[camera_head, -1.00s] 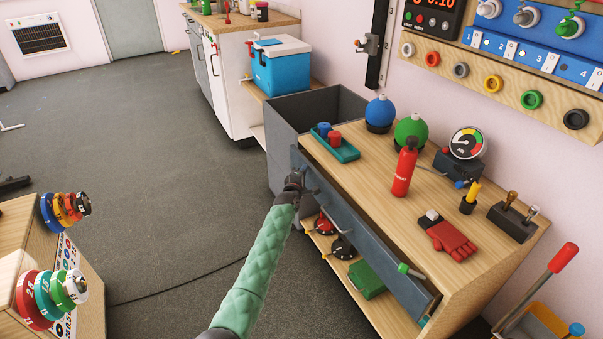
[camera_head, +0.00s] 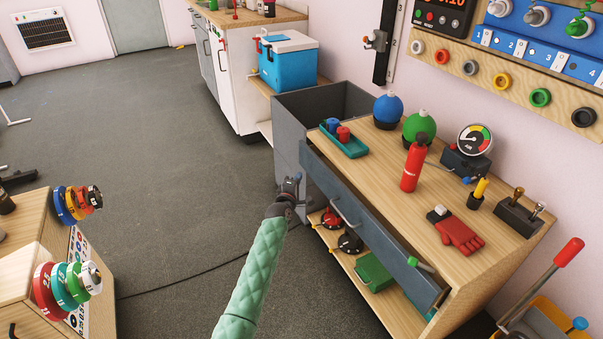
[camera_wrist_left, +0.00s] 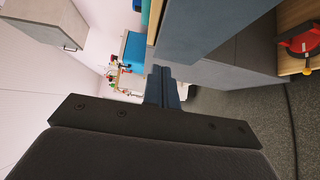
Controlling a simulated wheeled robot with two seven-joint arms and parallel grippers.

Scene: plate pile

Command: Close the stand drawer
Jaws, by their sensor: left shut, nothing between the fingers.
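The wooden stand (camera_head: 392,178) stands at the right in the head view. Its drawer has a long blue-grey front (camera_head: 378,236) with a light bar handle (camera_head: 345,212). The front stands a little out from under the top's edge, with a narrow dark gap. My left gripper (camera_head: 291,181), on a green-sleeved arm, is shut and empty, left of the drawer's far end and apart from the handle. The wrist view shows its closed fingers (camera_wrist_left: 162,86) near a blue-grey panel (camera_wrist_left: 205,28), seemingly the drawer front. My right gripper is out of view.
The stand's top carries a red extinguisher (camera_head: 412,166), a red glove (camera_head: 458,232) and a teal tray (camera_head: 352,147). A green box (camera_head: 373,272) sits on the lower shelf. The floor (camera_head: 190,150) at left is open.

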